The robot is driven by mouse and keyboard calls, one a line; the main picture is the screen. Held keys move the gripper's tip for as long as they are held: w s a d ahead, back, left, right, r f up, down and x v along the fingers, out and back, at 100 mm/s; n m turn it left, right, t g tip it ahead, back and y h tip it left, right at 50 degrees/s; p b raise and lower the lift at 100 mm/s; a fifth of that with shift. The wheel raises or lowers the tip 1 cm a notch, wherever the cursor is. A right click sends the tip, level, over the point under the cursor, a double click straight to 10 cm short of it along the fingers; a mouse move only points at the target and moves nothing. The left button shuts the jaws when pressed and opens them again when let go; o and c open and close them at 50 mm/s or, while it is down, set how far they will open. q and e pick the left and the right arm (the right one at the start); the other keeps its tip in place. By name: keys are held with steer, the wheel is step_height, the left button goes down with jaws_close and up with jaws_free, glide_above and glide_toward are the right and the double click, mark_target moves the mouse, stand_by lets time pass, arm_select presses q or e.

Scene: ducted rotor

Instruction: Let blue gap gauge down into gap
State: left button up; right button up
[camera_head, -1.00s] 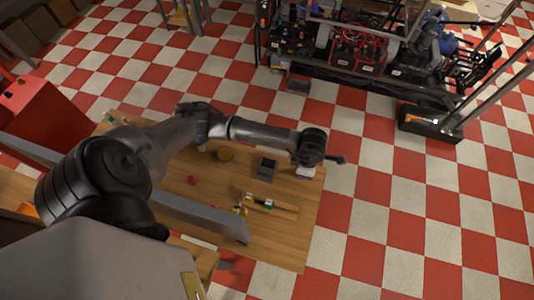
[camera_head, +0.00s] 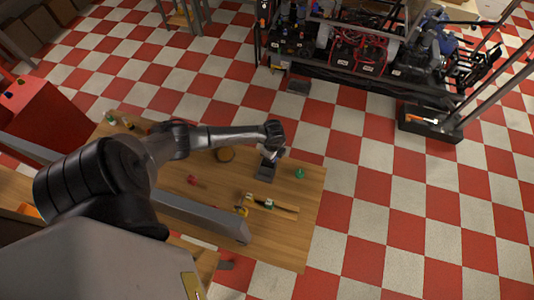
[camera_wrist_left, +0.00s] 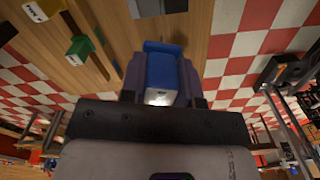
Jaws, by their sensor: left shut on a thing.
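My left gripper (camera_head: 272,154) is over the far end of a dark grey block (camera_head: 266,172) on the wooden table and partly covers it in the head view. In the left wrist view the gripper (camera_wrist_left: 160,100) is shut on the blue gap gauge (camera_wrist_left: 163,72), which sits between its two fingers. A grey block (camera_wrist_left: 160,7) is cut off at the top edge of that view, just beyond the gauge. The gap itself is not clearly visible, and I cannot tell whether the gauge touches the block. My right gripper is not in view.
A green piece (camera_head: 300,174) stands right of the block. A round brown piece (camera_head: 225,154) and a red piece (camera_head: 192,180) lie to its left. A dark strip with small coloured pieces (camera_head: 270,204) lies nearer. The table's right edge (camera_head: 319,205) is close.

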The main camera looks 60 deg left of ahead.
arm_select(q)
steer(key=n, duration=0.1)
steer(key=s+a+f+n, duration=0.1)
steer(key=a+n, duration=0.1)
steer(key=n, duration=0.1)
steer(key=shift+s+f, duration=0.2)
steer(key=shift+f, duration=0.1)
steer(key=shift+f+b, duration=1.65)
steer(key=shift+f, duration=1)
steer(key=shift+f+b, duration=0.3)
steer(key=shift+f, duration=0.25)
